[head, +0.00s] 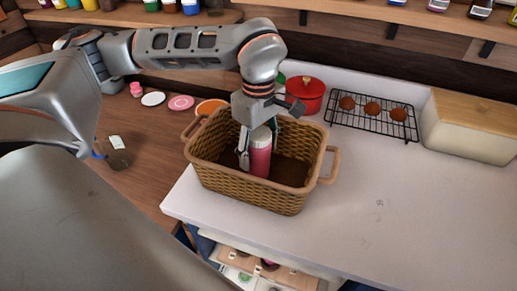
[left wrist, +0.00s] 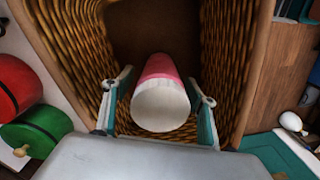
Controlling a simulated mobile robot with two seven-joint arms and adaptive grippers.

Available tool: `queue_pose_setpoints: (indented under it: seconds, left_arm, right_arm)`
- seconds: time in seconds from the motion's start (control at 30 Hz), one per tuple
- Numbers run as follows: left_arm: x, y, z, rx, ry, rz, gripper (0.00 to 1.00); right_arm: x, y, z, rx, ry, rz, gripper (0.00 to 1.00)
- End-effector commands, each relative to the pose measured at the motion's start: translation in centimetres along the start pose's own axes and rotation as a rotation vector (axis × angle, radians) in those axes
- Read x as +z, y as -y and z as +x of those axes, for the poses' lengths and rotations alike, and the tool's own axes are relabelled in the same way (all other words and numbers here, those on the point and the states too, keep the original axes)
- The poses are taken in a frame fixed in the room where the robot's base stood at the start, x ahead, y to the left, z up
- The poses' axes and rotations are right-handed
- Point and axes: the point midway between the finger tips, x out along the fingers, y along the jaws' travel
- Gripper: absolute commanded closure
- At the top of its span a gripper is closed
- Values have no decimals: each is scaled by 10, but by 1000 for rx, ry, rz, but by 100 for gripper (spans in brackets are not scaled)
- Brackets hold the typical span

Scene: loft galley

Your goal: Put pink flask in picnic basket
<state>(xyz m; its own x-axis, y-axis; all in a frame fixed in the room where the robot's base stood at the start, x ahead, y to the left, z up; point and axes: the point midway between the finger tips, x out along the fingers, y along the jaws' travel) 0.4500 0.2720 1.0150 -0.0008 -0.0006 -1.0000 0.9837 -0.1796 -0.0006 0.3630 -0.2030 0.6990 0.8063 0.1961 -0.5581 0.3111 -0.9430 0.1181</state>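The pink flask (head: 260,158) with a white lid stands roughly upright inside the brown wicker picnic basket (head: 245,193). In the left wrist view the flask (left wrist: 161,98) shows lid-first, with the basket's woven wall (left wrist: 72,40) around it. My left gripper (head: 258,150) reaches down into the basket, with one finger on each side of the flask. In the left wrist view its fingers (left wrist: 160,105) are spread, with small gaps between them and the flask. The flask's base is hard to make out. My right gripper is not in view.
A red pot (head: 306,95) stands close behind the basket. A cooling rack (head: 372,115) with brown buns and a cream bread box (head: 468,127) are to the right. The white counter (head: 400,215) is clear in front. Shelves with jars run above.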

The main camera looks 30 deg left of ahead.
Motion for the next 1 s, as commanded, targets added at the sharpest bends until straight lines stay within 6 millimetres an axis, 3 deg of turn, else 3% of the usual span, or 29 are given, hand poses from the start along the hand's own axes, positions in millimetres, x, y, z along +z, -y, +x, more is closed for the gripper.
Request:
queue_pose_setpoints:
  seconds: [0.37, 0.53, 0.63, 0.77, 1.0]
  left_arm:
    - [0, 0, -9, 0, 0, 0, 43]
    - [0, 0, -30, 1, -1, 0, 43]
    - [0, -2, -50, 6, -1, -1, 43]
    - [0, -1, -77, 6, -1, 0, 43]
    - [0, -1, -113, 3, -1, -1, 43]
  right_arm:
    - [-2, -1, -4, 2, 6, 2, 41]
    - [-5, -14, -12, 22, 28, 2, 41]
    - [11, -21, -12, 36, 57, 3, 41]
    - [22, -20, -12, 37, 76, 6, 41]
    - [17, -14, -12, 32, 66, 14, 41]
